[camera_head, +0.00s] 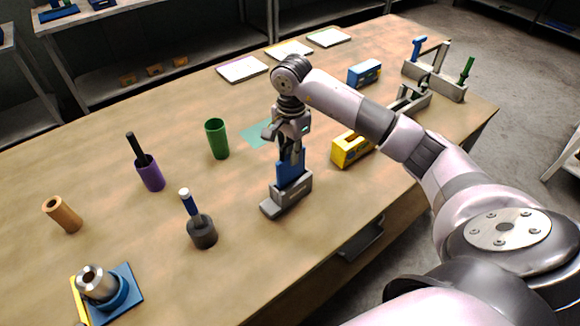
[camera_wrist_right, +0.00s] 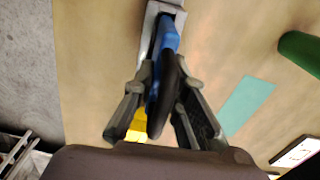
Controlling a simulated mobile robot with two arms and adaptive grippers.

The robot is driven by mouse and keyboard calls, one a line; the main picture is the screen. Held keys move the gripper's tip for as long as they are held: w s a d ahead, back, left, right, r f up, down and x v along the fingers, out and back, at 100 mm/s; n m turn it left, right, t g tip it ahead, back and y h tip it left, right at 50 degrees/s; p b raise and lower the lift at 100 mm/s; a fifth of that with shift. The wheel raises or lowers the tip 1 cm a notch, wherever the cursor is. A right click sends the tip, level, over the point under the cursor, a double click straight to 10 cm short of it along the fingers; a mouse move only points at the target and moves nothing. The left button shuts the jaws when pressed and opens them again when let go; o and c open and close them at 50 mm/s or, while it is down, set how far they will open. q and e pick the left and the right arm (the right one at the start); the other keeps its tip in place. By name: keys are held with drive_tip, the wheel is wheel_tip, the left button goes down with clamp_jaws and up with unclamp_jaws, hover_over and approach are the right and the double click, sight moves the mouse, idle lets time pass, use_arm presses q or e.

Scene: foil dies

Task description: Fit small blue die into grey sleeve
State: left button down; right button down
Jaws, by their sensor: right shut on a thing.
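The small blue die (camera_head: 291,168) is a flat blue piece, upright under my right gripper (camera_head: 291,149). In the right wrist view the blue die (camera_wrist_right: 164,40) has a dark rounded handle (camera_wrist_right: 167,95) between the fingers. My right gripper (camera_wrist_right: 163,110) is shut on the die. The grey sleeve (camera_head: 289,193) stands on the table right below, with a low foot toward the front left. The die's lower end meets the sleeve's top opening; how deep it sits is hidden. The sleeve also shows at the top of the wrist view (camera_wrist_right: 148,28). My left gripper is out of view.
Left of the sleeve stand a dark grey holder (camera_head: 202,233) with a blue stick, a purple holder (camera_head: 151,174) and a green cup (camera_head: 217,139). A yellow block (camera_head: 350,149) is close on the right. A teal patch (camera_head: 257,134) lies behind. The table's front edge is near.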

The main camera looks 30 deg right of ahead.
sight(290, 171)
wheel_tip(290, 171, down, 2)
wheel_tip(290, 171, down, 4)
drive_tip(key=shift+f+p, duration=0.25)
drive_tip(key=shift+p, duration=0.55)
drive_tip(key=shift+f, duration=0.2)
drive_tip(key=c, duration=1.6)
unclamp_jaws()
